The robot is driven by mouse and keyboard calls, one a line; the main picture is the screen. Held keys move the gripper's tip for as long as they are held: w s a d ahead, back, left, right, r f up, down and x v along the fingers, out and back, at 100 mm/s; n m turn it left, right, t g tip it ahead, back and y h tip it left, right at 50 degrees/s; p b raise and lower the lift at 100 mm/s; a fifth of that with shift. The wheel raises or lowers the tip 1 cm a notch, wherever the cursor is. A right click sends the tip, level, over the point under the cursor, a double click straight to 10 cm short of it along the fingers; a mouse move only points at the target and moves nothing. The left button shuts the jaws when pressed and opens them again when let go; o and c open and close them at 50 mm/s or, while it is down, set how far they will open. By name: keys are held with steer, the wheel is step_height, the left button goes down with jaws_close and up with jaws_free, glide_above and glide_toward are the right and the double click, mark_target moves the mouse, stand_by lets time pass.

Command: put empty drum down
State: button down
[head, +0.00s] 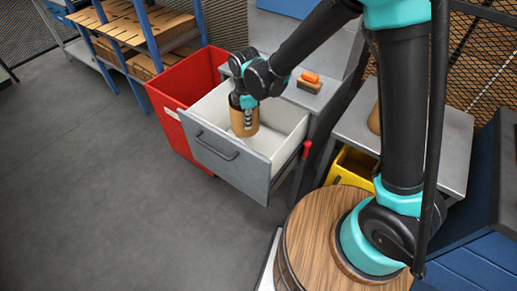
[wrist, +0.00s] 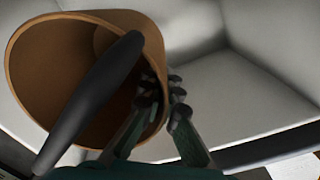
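The empty drum (head: 244,122) is a brown, open-topped cylinder. In the head view it is inside the open drawer (head: 226,166) of the grey workbench, directly below my gripper (head: 243,101). In the wrist view the drum (wrist: 62,50) shows its hollow, empty-looking inside, and pale drawer walls surround it. My gripper's fingers (wrist: 163,100) are on either side of the drum's right-hand wall at the rim, closed on it. A dark bar crosses the drum's mouth. I cannot tell whether the drum's base touches the drawer floor.
A red bin (head: 177,90) stands behind and left of the drawer. An orange-topped brush (head: 310,79) lies on the bench top. A yellow container (head: 350,168) is under the table at right. Shelves with cardboard boxes (head: 150,30) stand at the back left. The floor at left is clear.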

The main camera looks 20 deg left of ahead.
steer(key=shift+s+a+f, duration=0.2)
steer(key=shift+a+f, duration=0.4)
steer(key=shift+f, duration=0.3)
step_height(320, 180, down, 14)
steer(key=shift+r, duration=0.2)
steer(key=w, duration=0.2)
steer(key=w+d+f, duration=0.1)
steer(key=w, duration=0.1)
steer(key=shift+s+f, duration=0.1)
steer(key=shift+f, duration=0.15)
steer(key=c, duration=1.7)
jaws_free()
step_height(320, 180, up, 12)
steer(key=shift+d+r, duration=0.1)
steer(key=shift+r, duration=0.1)
